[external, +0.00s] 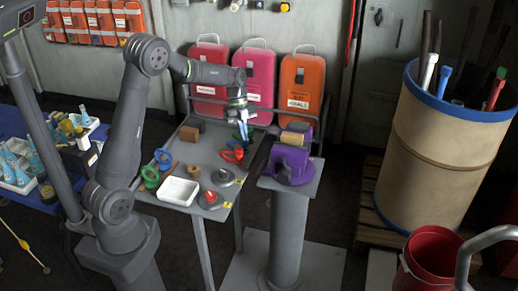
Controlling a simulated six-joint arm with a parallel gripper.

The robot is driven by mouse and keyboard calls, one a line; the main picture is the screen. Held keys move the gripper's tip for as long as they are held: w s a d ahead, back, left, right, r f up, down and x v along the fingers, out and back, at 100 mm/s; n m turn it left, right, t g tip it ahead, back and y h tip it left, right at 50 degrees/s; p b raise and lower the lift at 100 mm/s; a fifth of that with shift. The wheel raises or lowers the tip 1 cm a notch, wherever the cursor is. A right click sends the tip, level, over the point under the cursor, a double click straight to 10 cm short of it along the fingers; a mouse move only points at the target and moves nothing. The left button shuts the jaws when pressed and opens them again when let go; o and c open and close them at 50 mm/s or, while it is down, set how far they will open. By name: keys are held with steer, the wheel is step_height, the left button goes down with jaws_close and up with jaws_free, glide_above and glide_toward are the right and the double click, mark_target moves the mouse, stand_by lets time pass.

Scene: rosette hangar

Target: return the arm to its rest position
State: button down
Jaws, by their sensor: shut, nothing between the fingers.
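My gripper (243,136) hangs at the end of my raised grey arm, over the right part of the grey metal table (222,150). Its fingers point down and are shut, with nothing held. A red and blue object (232,154) lies just below the fingertips; I cannot tell whether they touch it. The arm is bent, with its elbow high and its forearm reaching right.
A white tray (179,191), green ring (150,176), blue ring (163,156) and brown block (190,134) are on the table. A purple fixture (289,163) stands on a pedestal at right. Tall cases (255,78) stand behind. A bottle table (40,195) is left.

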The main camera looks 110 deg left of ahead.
steer(key=shift+v, duration=1.15)
